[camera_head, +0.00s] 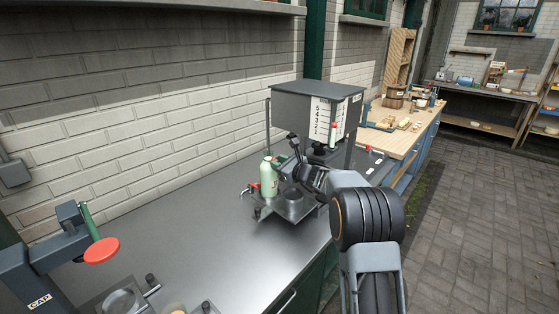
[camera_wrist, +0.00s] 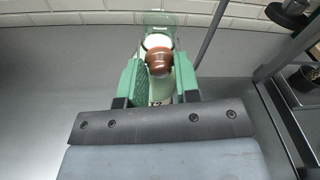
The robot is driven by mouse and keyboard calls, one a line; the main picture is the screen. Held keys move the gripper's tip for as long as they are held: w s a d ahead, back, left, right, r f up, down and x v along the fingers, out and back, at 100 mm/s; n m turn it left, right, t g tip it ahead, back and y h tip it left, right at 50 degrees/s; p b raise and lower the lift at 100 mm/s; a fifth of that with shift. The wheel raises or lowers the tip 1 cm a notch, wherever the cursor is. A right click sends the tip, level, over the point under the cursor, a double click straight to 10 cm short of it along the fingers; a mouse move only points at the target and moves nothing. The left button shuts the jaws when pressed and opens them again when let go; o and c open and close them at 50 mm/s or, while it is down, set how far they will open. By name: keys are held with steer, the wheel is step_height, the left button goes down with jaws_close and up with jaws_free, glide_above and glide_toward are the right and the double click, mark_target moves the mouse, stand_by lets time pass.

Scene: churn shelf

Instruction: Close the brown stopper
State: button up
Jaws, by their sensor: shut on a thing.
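The brown stopper (camera_wrist: 158,61) is a rounded brown cap between my green fingers in the wrist view. A white round part shows just behind it, and a pale green shape lies beyond. My gripper (camera_wrist: 158,76) is shut on the stopper. In the head view my gripper (camera_head: 284,163) reaches in from the right, beside the top of a pale green bottle (camera_head: 268,181).
A dark stand with a numbered white scale (camera_head: 325,117) rises just behind my gripper. The grey counter (camera_head: 210,225) is clear to the left, up to a red-disc device (camera_head: 101,251).

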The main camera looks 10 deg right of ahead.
mark_target(272, 154)
step_height(272, 154, up, 3)
steer(key=g+h+p, duration=0.1)
steer(key=g+p, duration=0.1)
steer(key=p, duration=0.5)
steer(key=shift+a+f, duration=0.1)
steer(key=shift+f, duration=0.05)
steer(key=g+h+p, duration=0.1)
steer(key=p, duration=0.1)
steer(key=g+h+p, duration=0.1)
steer(key=p, duration=0.1)
steer(key=shift+w+r, duration=0.2)
steer(key=shift+r, duration=0.05)
steer(key=g, duration=0.1)
steer(key=g+h+p, duration=0.1)
steer(key=shift+w+a+r+g+h, duration=0.3)
steer(key=shift+w+r+g, duration=0.05)
steer(key=shift+g, duration=0.05)
steer(key=shift+w+a+r+g+h, duration=0.25)
steer(key=shift+g+h, duration=0.3)
steer(key=shift+g, duration=0.25)
steer(key=shift+w+a+r+g+h, duration=0.1)
steer(key=shift+w+r+g+h, duration=0.15)
steer(key=shift+g+h, duration=0.45)
steer(key=shift+r+n+g, duration=0.1)
steer(key=shift+n+g, duration=0.2)
steer(key=o, duration=0.9)
steer(key=shift+o, duration=0.2)
steer(key=shift+r, duration=0.1)
